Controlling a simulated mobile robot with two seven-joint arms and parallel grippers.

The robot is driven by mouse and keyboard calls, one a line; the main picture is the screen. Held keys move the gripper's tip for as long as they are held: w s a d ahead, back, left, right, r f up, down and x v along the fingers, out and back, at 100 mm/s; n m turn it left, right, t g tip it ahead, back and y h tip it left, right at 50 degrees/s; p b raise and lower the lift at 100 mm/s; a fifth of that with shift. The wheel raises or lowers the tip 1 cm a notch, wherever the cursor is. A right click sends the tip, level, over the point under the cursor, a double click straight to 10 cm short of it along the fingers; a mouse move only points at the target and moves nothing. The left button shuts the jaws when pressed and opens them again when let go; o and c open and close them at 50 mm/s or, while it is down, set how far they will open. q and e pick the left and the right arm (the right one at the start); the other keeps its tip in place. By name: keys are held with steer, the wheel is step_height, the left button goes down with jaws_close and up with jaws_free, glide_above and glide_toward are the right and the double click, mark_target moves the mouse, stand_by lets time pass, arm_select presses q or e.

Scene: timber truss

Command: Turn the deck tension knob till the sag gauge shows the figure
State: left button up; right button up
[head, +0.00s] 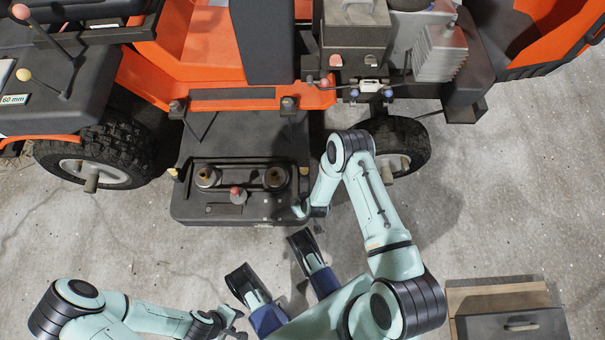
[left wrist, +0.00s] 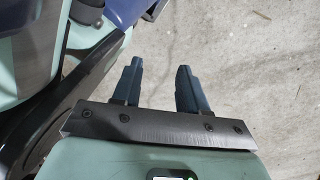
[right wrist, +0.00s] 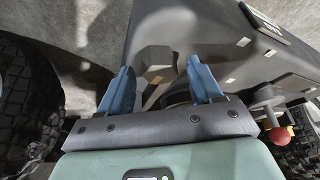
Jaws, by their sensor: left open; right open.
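The black mower deck (head: 240,214) lies below the orange machine in the head view. It carries two round pulleys and a red-topped part (head: 237,193). In the right wrist view a dark grey, many-sided knob (right wrist: 155,59) shows between the fingertips, with a tan strip below it. My right gripper (right wrist: 157,82) is open around its line of sight; contact cannot be told. In the head view my right wrist is at the deck's right edge. My left gripper (left wrist: 157,78) is open and empty over concrete. A card reading "60 mm" (head: 14,99) stands at far left. No gauge reading is legible.
Tyres (head: 110,150) stand on both sides of the deck; one is close at left in the right wrist view (right wrist: 28,95). A red ball on a stem (right wrist: 279,135) is at its lower right. A drawer box (head: 512,324) sits at bottom right. Concrete floor is open at left.

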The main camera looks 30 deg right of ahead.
arm_select(q)
steer(key=shift+s, duration=0.1)
arm_select(e)
steer(key=shift+f, duration=0.1)
steer(key=c, duration=1)
steer(key=shift+a+m+h+p, duration=0.25)
steer(key=shift+m+p, duration=0.35)
steer(key=shift+m, duration=0.3)
steer(key=shift+c, duration=0.2)
steer(key=shift+d+m+h, duration=0.15)
steer(key=shift+m+h, duration=0.2)
steer(key=shift+m, duration=0.45)
arm_select(q)
steer(key=w, duration=0.1)
steer(key=w+r+t, duration=0.1)
steer(key=w, duration=0.1)
steer(key=shift+d+r, duration=0.15)
steer(key=shift+s, duration=0.1)
arm_select(e)
steer(key=o, duration=1)
steer(key=shift+o, duration=0.2)
